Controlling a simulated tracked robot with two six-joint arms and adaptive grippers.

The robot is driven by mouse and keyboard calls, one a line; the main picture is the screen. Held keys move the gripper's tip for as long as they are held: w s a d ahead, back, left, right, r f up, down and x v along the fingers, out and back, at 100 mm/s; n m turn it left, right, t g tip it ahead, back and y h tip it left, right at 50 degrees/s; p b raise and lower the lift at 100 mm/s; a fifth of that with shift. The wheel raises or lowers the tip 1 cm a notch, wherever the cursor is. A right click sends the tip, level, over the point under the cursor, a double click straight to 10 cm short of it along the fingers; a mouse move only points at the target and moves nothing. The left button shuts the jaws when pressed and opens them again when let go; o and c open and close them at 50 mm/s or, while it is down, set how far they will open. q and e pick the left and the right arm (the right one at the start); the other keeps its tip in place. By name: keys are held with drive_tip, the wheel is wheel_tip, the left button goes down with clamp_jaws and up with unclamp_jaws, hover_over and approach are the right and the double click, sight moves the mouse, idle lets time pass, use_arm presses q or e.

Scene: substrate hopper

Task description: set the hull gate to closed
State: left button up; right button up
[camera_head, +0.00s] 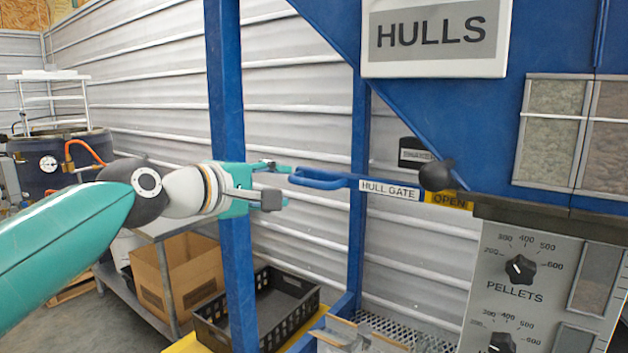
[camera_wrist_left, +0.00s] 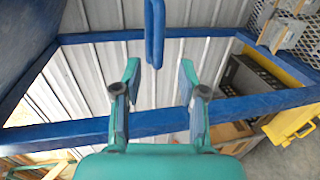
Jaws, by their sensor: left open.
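The hull gate's blue loop handle (camera_head: 320,179) points left from under the hopper, with a white HULL GATE label (camera_head: 389,190) on its bar. A yellow OPEN label (camera_head: 449,201) shows at the bar's right end, beside a dark round knob (camera_head: 437,175). My left gripper (camera_head: 282,185) is open and empty, just left of the handle's end. In the left wrist view the handle (camera_wrist_left: 154,30) comes from the top, its end around the gap between the fingertips (camera_wrist_left: 160,72), nearer the left finger. I see no contact. My right gripper is not in view.
A blue upright post (camera_head: 229,130) stands behind my left wrist, and another (camera_head: 358,150) behind the handle. A black crate (camera_head: 300,300) and a cardboard box (camera_head: 185,265) sit below. A dial panel (camera_head: 545,290) is at the lower right. The HULLS sign (camera_head: 436,30) hangs above.

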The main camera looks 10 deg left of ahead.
sight(306, 186)
use_arm(q)
drive_tip(key=p+x, duration=0.2)
drive_tip(key=x, duration=0.7)
drive_tip(key=shift+d, duration=0.1)
clamp_jaws()
drive_tip(key=shift+f, duration=0.1)
